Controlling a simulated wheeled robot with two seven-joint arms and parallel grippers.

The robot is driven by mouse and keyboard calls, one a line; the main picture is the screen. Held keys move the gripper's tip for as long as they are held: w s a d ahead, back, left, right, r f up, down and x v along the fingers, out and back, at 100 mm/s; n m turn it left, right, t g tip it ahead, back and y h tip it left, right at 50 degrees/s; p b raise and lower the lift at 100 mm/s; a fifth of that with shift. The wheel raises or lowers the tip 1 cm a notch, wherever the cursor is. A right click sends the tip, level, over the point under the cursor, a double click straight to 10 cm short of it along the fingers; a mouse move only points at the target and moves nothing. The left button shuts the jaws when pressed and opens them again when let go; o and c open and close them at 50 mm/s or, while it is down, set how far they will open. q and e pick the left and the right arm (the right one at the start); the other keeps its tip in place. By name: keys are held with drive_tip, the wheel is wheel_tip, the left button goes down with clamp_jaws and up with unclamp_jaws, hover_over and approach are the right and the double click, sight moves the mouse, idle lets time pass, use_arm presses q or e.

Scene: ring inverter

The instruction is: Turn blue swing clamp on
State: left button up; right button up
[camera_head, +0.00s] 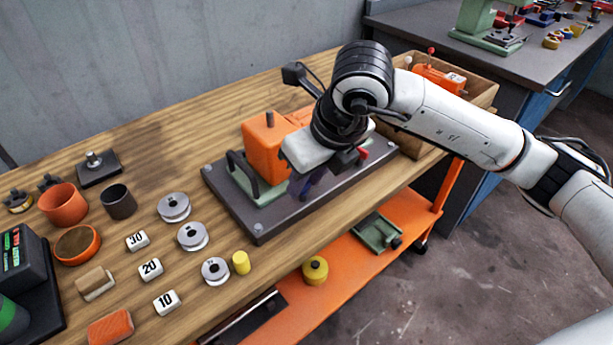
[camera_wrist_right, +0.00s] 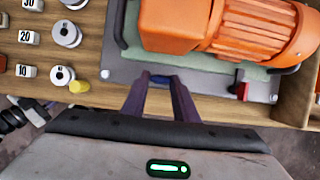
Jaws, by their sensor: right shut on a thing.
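The blue swing clamp (camera_wrist_right: 159,79) shows in the right wrist view as a small blue piece at the front edge of the dark base plate (camera_wrist_right: 120,72). My right gripper (camera_wrist_right: 160,92) has its two fingers around it and is shut on it. In the head view the right gripper (camera_head: 303,185) reaches down at the front of the plate, and its wrist hides most of the clamp. An orange motor block (camera_head: 264,145) stands on the plate behind the gripper. My left gripper is in neither view.
A red clamp (camera_wrist_right: 241,91) sits farther right on the plate's front edge. A black handle (camera_head: 243,172) rises at the plate's left. Silver discs (camera_head: 191,236), number blocks (camera_head: 151,268) and a yellow cylinder (camera_head: 241,262) stand to the left. A wooden box (camera_head: 478,96) stands at the right.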

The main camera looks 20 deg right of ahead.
drive_tip(key=shift+d+f+n+b, duration=0.1)
drive_tip(key=shift+f+n+b, duration=0.05)
drive_tip(key=shift+n+b, duration=0.55)
drive_tip(key=shift+w+n+g+y+b, duration=0.1)
drive_tip(key=shift+n+g+y+b, duration=0.2)
drive_tip(key=shift+n+y+b, duration=0.3)
drive_tip(key=n+b, duration=0.1)
drive_tip(key=n, duration=0.1)
drive_tip(key=n+g+y+b, duration=0.1)
drive_tip(key=n, duration=0.1)
drive_tip(key=shift+w+d+n, duration=0.15)
drive_tip(key=shift+d+n, duration=0.05)
drive_tip(key=shift+n, duration=0.2)
drive_tip(key=n+g, duration=0.1)
drive_tip(key=n, duration=0.1)
drive_tip(key=n+g, duration=0.1)
drive_tip(key=n, duration=0.2)
drive_tip(key=shift+w+r+y, duration=0.2)
drive_tip(key=shift+y, duration=0.2)
drive_tip(key=n+g, duration=0.1)
drive_tip(key=n, duration=0.1)
drive_tip(key=shift+w+n, duration=0.1)
drive_tip(key=shift+n, duration=0.3)
drive_tip(key=shift+w+n+g, duration=0.1)
drive_tip(key=shift+n+g, duration=0.5)
drive_tip(key=shift+n, duration=0.7)
